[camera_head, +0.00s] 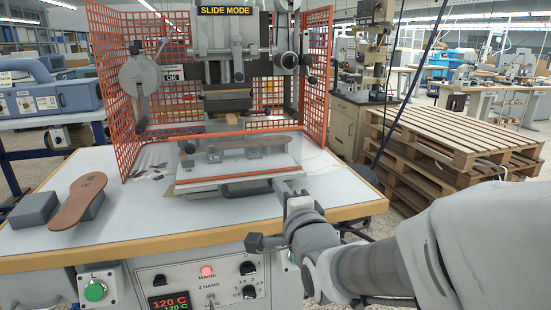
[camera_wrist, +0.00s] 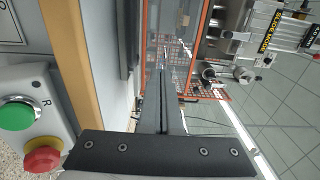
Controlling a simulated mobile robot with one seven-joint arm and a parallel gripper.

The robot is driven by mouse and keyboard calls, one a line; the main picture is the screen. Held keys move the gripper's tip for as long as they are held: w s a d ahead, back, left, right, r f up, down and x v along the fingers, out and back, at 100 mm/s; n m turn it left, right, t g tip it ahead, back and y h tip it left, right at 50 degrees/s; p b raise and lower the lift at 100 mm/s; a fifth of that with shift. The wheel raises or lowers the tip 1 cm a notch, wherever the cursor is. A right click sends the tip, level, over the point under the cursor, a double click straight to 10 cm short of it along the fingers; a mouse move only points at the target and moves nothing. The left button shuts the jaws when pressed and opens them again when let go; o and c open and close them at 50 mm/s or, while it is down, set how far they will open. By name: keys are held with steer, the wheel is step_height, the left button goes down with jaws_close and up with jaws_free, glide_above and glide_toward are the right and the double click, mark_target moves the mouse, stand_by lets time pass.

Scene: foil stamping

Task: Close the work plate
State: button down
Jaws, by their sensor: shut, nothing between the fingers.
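The work plate (camera_head: 190,171) is a light slab on the table, out in front of the press's heated head (camera_head: 227,101). A brown insole (camera_head: 245,142) lies on it, among small grey clamps. A dark handle bar (camera_head: 245,187) runs along the plate's front edge. My gripper (camera_head: 280,184) is at the right end of this bar, low over the table. Its fingers are shut and empty; they show as a narrow dark pair in the wrist view (camera_wrist: 163,85). Whether they touch the bar or plate, I cannot tell.
An orange mesh guard (camera_head: 318,75) encloses the press sides and back. The control panel (camera_head: 205,282) is below the table's wooden edge; a red button (camera_wrist: 42,155) shows in the wrist view.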

mark_target(263, 160)
steer(key=w+p, duration=0.1)
steer(key=p, duration=0.3)
steer(key=shift+w+a+r, duration=0.15)
steer(key=shift+a+r, duration=0.05)
steer(key=p, duration=0.3)
steer(key=shift+w, duration=0.2)
steer(key=shift+w+a+f, duration=0.15)
steer(key=shift+w, duration=0.15)
steer(key=x, duration=0.8)
steer(key=shift+w+f+p, duration=0.15)
steer(key=shift+w+p, duration=0.05)
steer(key=shift+p, duration=0.1)
steer(key=b+x, duration=0.3)
steer(key=x, duration=0.6)
steer(key=shift+f, duration=0.1)
steer(key=shift+w+a, duration=0.1)
steer(key=shift+w, duration=0.1)
steer(key=shift+r, duration=0.35)
